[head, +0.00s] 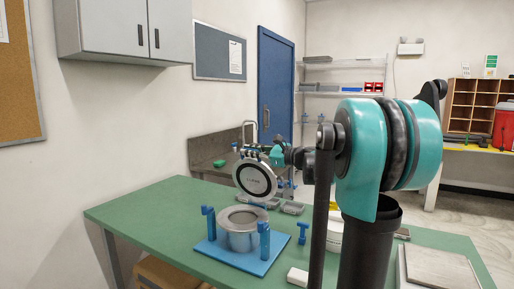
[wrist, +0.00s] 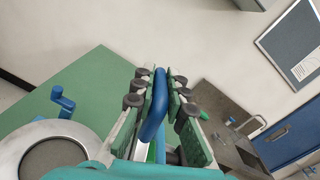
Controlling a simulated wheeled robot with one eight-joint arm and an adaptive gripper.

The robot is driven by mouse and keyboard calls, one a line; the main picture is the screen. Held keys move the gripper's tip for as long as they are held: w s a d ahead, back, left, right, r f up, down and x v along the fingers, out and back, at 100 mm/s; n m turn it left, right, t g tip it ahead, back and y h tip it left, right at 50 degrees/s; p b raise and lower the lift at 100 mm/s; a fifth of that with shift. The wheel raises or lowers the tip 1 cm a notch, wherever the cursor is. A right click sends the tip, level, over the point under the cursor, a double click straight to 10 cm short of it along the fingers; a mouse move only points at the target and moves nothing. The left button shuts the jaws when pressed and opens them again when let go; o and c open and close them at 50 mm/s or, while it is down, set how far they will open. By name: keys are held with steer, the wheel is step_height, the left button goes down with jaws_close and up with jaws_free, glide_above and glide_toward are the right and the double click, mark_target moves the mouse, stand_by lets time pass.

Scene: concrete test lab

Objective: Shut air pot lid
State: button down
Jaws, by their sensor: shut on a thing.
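The air pot (head: 240,241) is a metal cylinder on a blue base plate (head: 226,262), with blue clamps (head: 264,241) at its sides. Its round top, pale rim and grey centre, shows in the head view and partly at the lower left of the wrist view (wrist: 25,139). My gripper (wrist: 157,82) is shut on a blue bar handle (wrist: 154,107), above the lid in the head view. The lid's hinge cannot be made out.
The green table (head: 140,212) has free room left of the pot. A blue T-shaped piece (head: 303,231) stands to the right, and small grey trays (head: 293,208) lie behind. A sink counter (head: 205,152) with a tap is beyond the table.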

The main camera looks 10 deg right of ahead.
steer(key=s+a+f+n, duration=0.9)
steer(key=s+f+n, duration=0.1)
steer(key=s+f, duration=0.3)
steer(key=shift+s+a+f+n, duration=0.3)
steer(key=shift+a+f+n, duration=0.1)
steer(key=shift+f, duration=0.3)
steer(key=c, duration=1.6)
jaws_free()
steer(key=shift+o, duration=0.2)
steer(key=v, duration=1.2)
